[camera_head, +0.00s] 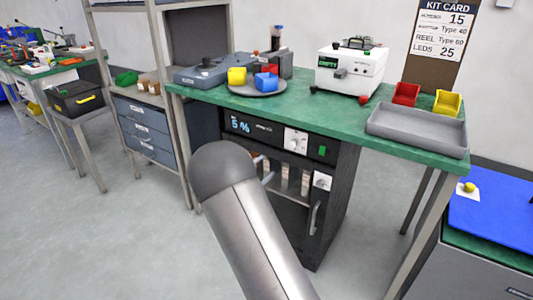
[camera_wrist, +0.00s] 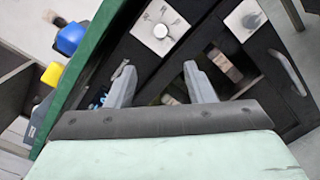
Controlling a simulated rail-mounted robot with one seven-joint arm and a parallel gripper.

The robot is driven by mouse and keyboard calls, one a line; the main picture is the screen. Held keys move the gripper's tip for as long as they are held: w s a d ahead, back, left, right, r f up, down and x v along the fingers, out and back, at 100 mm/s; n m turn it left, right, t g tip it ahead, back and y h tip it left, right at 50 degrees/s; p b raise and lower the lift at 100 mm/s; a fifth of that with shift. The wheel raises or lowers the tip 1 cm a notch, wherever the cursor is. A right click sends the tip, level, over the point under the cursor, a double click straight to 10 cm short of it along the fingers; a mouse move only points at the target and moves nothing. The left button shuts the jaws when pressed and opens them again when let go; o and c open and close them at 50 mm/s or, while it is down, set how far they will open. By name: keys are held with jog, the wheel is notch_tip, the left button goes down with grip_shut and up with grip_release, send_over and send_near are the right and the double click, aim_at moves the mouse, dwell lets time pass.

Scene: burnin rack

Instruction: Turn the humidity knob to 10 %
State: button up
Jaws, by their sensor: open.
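The dark cabinet (camera_head: 333,170) under the green bench has a lit display (camera_head: 240,125) reading 5 %. A white-plated knob (camera_head: 296,141) is right of the display; a second white-plated knob (camera_head: 322,181) is lower, by the door. Their labels are too small to read, so I cannot tell which is humidity. In the wrist view, the upper knob (camera_wrist: 161,31) is ahead of my gripper (camera_wrist: 158,70) and the lower knob (camera_wrist: 245,19) is to the right. My gripper is open and empty, apart from both knobs.
The door handle (camera_head: 313,217) sticks out below the lower knob. The green bench top (camera_head: 330,112) overhangs the cabinet and carries a grey tray (camera_head: 417,130), bins and a white device (camera_head: 350,70). A shelf rack post stands left; floor in front is clear.

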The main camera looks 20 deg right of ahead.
aim_at(292, 144)
jog(key=b+x, duration=0.1)
jog(key=x, duration=1.6)
jog(key=shift+d, duration=0.25)
jog(key=c, duration=1)
